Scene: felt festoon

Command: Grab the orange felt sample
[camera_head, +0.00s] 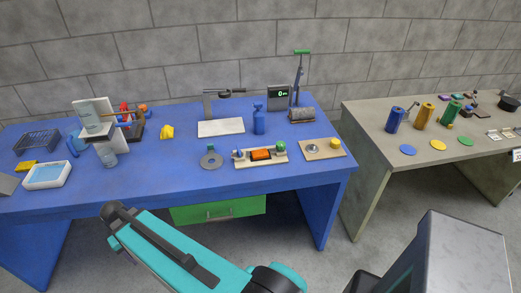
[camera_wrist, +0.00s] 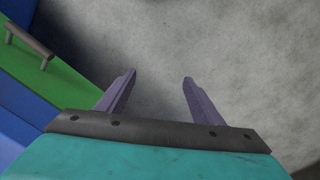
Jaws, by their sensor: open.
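A green ball and a small blue item stand at the ends of that board. My gripper (camera_wrist: 159,80) is open and empty in the wrist view, its two purple fingers apart over bare grey floor. The orange piece is not in the wrist view. In the head view my teal arm is low, in front of the table; the fingers cannot be made out clearly there.
The blue table (camera_head: 120,180) has a green drawer (camera_head: 218,208) below, its handle (camera_wrist: 28,40) showing in the wrist view. A grey table (camera_head: 364,130) stands right.

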